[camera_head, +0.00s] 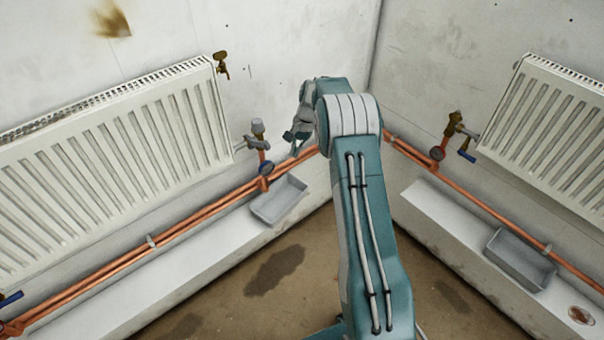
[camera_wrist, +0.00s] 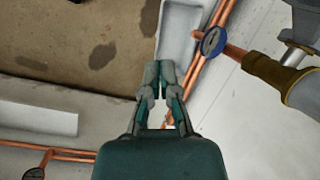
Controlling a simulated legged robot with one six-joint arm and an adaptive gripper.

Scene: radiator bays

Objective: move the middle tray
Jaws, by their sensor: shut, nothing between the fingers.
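Two shallow grey trays show in the head view. One tray (camera_head: 279,200) sits on the left white ledge, below the valve near the corner. The other tray (camera_head: 519,260) sits on the right ledge. I cannot tell from the pictures which is the middle one. My gripper (camera_head: 297,134) is in front of the left wall, above and a little right of the left tray. In the wrist view my gripper (camera_wrist: 159,70) is shut and empty, its tips pointing at the near end of a grey tray (camera_wrist: 178,42), partly cut off by the frame.
Copper pipes (camera_head: 200,212) run along both walls above the ledges. A valve (camera_head: 257,135) and a blue gauge (camera_head: 266,168) stand beside the left tray. White radiators (camera_head: 120,145) hang on both walls. A round copper-coloured dish (camera_head: 581,315) lies on the right ledge. The stained floor is clear.

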